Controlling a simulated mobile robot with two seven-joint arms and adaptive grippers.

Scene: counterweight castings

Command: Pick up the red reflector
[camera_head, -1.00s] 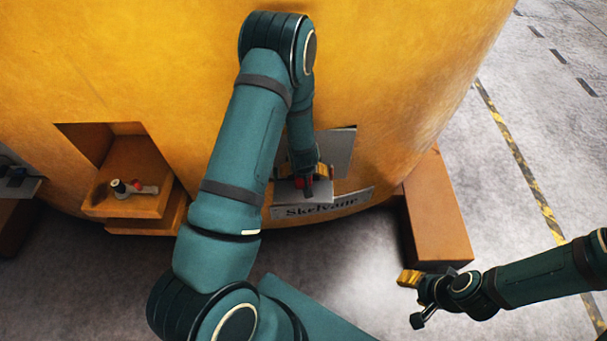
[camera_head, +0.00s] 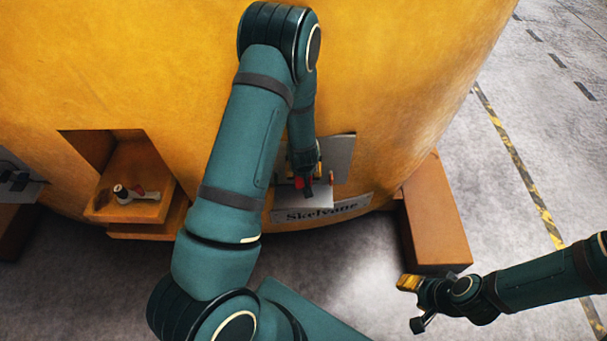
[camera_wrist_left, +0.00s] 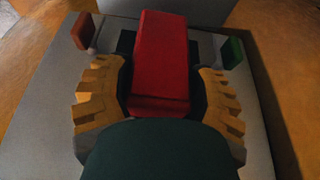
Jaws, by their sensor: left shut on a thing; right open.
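The red reflector (camera_wrist_left: 160,60) is a red block that fills the middle of the left wrist view. My left gripper (camera_wrist_left: 162,98) has its yellow toothed fingers on either side of it and is shut on it, in front of a grey plate (camera_wrist_left: 50,115). In the head view the reflector shows as a small red patch (camera_head: 300,183) at the left gripper (camera_head: 304,178), partly hidden by the gripper. Whether it touches the plate cannot be told. My right gripper (camera_head: 408,300) is open and empty over the floor at the lower right.
The large yellow casting (camera_head: 150,60) carries a nameplate (camera_head: 320,208) below the grey plate. A small red piece (camera_wrist_left: 83,31) and a green piece (camera_wrist_left: 232,52) flank the reflector. A white and dark tool (camera_head: 135,193) lies on a ledge at left. A brown block (camera_head: 437,220) stands at right.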

